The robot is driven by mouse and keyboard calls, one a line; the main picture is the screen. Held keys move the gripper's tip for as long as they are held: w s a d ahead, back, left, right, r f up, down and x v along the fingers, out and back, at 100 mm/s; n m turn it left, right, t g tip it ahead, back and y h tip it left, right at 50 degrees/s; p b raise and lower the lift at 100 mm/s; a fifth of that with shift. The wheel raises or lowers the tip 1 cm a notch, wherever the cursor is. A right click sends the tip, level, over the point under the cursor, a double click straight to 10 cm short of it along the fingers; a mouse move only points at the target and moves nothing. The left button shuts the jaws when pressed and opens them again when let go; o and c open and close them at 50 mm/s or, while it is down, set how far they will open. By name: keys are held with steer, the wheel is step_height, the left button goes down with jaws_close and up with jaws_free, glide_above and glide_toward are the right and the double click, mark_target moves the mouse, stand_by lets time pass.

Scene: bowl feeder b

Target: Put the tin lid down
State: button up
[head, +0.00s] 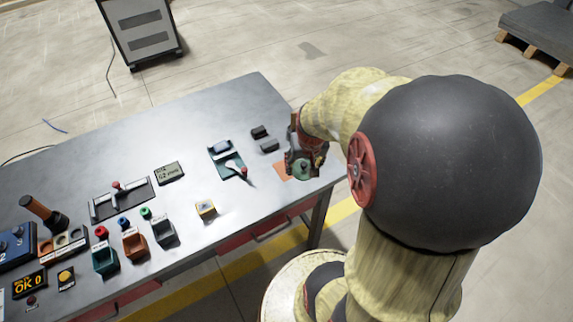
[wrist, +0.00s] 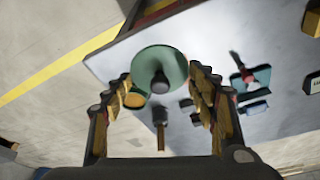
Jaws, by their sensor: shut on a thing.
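The tin lid appears to be the round green disc with a dark knob; in the wrist view (wrist: 145,58) it sits between the fingertips. My gripper (wrist: 160,85) is shut on it, with a finger at either side. In the head view, my gripper (head: 304,160) is at the right end of the grey table, and the green lid (head: 303,171) shows at its tip. The gap between lid and table top is hard to judge. An orange patch (head: 282,171) on the table lies just left of the gripper, partly hidden by it.
The grey table (head: 250,95) holds a green-based lever unit (head: 228,163) and two small dark blocks (head: 259,132) left of my gripper. The table's far right corner is bare.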

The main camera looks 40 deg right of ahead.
steer(key=w+d+f+b, duration=0.1)
steer(key=w+f, duration=0.1)
steer(key=w, duration=0.1)
steer(key=w+d+f+b, duration=0.1)
steer(key=w+f, duration=0.2)
steer(key=w+d+f+b, duration=0.1)
steer(key=w+f, duration=0.1)
steer(key=w, duration=0.1)
steer(key=shift+w+f, duration=0.2)
steer(key=shift+f, duration=0.15)
steer(key=shift+b+x, duration=0.75)
steer(key=shift+x, duration=1.25)
steer(key=shift+s+a+f, duration=0.1)
steer(key=shift+a, duration=0.05)
steer(key=shift+f, duration=0.15)
steer(key=o, duration=1)
